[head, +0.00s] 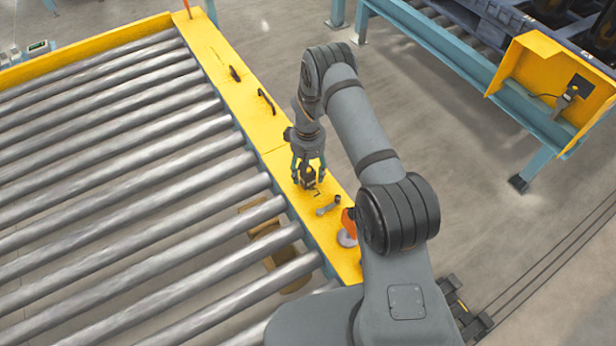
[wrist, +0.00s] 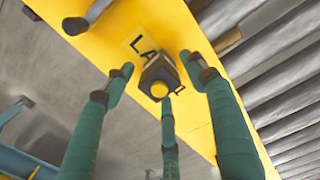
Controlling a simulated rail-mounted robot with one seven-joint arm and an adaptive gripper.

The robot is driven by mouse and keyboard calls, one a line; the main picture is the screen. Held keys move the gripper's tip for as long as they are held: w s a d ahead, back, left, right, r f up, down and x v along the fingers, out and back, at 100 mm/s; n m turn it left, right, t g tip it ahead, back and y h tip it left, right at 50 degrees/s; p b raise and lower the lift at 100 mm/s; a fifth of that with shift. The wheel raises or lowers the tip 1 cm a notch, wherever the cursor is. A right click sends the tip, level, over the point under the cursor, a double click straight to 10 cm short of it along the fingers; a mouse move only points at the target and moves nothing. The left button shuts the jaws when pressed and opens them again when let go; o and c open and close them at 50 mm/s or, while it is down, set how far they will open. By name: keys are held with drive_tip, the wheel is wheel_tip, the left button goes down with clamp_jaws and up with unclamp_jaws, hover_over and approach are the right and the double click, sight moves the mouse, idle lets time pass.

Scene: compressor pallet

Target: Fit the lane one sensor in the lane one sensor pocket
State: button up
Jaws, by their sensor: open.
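A small dark block with a round yellow face (wrist: 159,89), which looks like the lane one sensor, is on the yellow rail beside a printed label starting "LA". In the head view the block (head: 309,182) is small and dark under my gripper. My gripper (head: 308,174) points down over the rail. In the wrist view its teal fingers (wrist: 160,82) are spread around the block, open, with gaps visible at the sides. I cannot make out a pocket for certain.
A grey wrench-like tool (head: 328,206) lies on the yellow rail (head: 222,62) near the block. An orange part (head: 349,224) and pale disc (head: 346,239) are further along. Dark handles (head: 266,100) lie farther back. Rollers (head: 130,170) fill the left. A yellow bracket (head: 530,75) stands right.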

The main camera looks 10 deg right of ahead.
drive_tip(key=c, duration=1.3)
drive_tip(key=shift+r, duration=0.1)
drive_tip(key=shift+c, duration=0.2)
